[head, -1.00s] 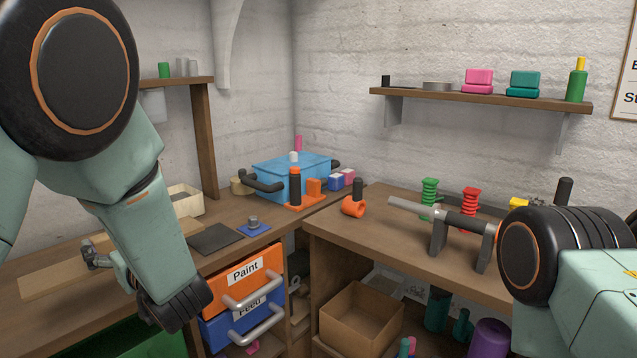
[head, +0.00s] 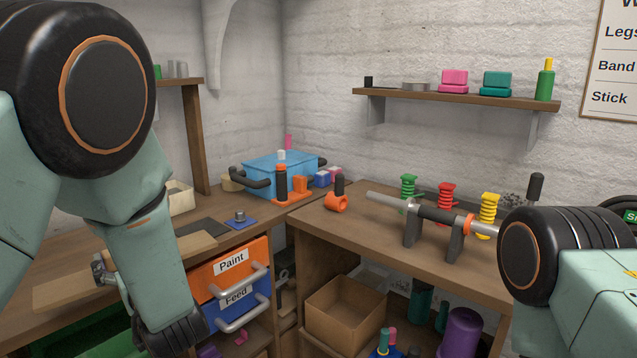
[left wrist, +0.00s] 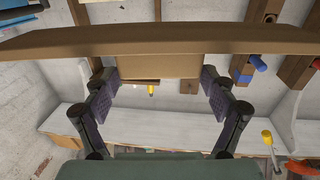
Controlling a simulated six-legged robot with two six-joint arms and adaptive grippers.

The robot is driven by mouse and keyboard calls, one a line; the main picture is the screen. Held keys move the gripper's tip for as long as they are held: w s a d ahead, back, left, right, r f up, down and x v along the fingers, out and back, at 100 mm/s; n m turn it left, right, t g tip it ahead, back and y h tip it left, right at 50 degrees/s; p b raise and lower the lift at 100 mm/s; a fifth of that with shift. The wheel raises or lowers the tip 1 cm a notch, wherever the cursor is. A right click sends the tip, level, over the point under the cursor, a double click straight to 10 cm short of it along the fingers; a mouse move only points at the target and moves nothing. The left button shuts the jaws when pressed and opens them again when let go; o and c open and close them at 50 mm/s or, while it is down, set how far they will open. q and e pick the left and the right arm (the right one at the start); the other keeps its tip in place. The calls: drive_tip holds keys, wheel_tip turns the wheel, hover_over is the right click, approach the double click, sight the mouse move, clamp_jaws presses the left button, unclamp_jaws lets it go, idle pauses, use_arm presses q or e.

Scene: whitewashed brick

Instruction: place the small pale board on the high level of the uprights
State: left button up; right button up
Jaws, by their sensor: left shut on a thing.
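The small pale board (head: 65,297) shows in the head view at the lower left, partly hidden behind my left forearm. My left gripper (head: 104,268) is at the board and shut on it. A brown wooden upright (head: 196,145) stands behind the left bench with a short shelf (head: 182,82) on top. I cannot tell its other levels. My right gripper is out of view.
A blue toolbox (head: 275,175) sits in the bench corner, with orange Paint (head: 215,282) and blue Feed (head: 222,310) drawers nearer. The right bench (head: 355,230) holds a rod on two stands (head: 430,230) and coloured spools (head: 408,193). A wall shelf (head: 460,98) carries small items.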

use_arm(q)
drive_tip(key=s+d+f+m+t+h, duration=0.4)
drive_tip(key=s+d+f+m+h, duration=0.4)
drive_tip(key=d+f+h, duration=0.4)
drive_tip(key=shift+s+d+f+m+t, duration=0.3)
drive_tip(key=shift+s+d+f+t, duration=0.1)
drive_tip(key=shift+s+d, duration=0.65)
drive_tip(key=shift+w+d+r, duration=0.1)
drive_tip(key=shift+d, duration=0.1)
drive_tip(key=shift+a, duration=0.15)
